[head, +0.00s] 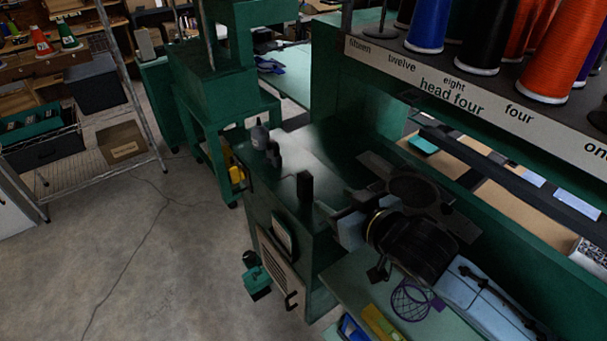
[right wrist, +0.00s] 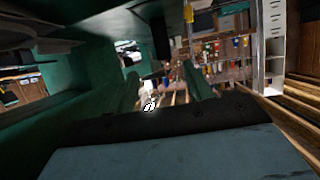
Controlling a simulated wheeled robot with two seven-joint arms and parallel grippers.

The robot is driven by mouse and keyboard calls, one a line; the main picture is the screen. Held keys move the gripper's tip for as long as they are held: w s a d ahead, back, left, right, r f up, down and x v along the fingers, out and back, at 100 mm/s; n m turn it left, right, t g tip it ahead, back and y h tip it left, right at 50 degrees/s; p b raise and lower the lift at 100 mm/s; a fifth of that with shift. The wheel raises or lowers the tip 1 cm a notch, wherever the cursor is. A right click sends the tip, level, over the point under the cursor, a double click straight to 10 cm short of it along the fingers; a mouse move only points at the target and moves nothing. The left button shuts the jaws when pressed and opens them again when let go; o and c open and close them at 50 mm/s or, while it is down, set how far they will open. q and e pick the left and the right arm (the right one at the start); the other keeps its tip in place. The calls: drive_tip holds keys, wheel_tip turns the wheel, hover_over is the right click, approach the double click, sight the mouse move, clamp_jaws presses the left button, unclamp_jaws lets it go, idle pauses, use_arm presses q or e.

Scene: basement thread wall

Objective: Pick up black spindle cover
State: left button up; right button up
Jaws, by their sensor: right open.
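A small black upright block (head: 305,187) stands at the near edge of the green machine's top in the head view. It looks like the black spindle cover, but its shape is too dark to be certain. My right gripper (head: 335,208) is just right of it, open, with its grey fingers pointing left towards it. I see no contact between them. In the right wrist view, my right gripper's fingers (right wrist: 165,88) are apart with nothing clearly held. A black upright shape (right wrist: 158,38) shows beyond them, possibly the same block. My left gripper is not in view.
A grey bottle-like fitting (head: 260,136) stands further back on the green machine (head: 325,260). A shelf with thread cones (head: 430,25) overhangs at upper right. A pale green table (head: 345,277) with a purple wire basket (head: 408,300) lies below my arm. The concrete floor at left is open.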

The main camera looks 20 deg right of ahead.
sight(308, 186)
drive_tip(key=x, duration=0.6)
drive_tip(key=shift+w+a+f, duration=0.1)
drive_tip(key=shift+w+a, duration=0.05)
drive_tip(key=shift+w, duration=0.2)
drive_tip(key=shift+w+a+f, duration=0.2)
drive_tip(key=shift+w+f, duration=0.1)
drive_tip(key=shift+w, duration=0.3)
drive_tip(key=shift+x, duration=2.35)
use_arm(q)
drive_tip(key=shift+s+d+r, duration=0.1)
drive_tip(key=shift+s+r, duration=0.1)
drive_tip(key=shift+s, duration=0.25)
use_arm(e)
drive_tip(key=shift+s+a, duration=0.1)
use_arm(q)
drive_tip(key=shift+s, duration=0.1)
use_arm(e)
drive_tip(key=c, duration=1.1)
drive_tip(key=shift+o, duration=0.2)
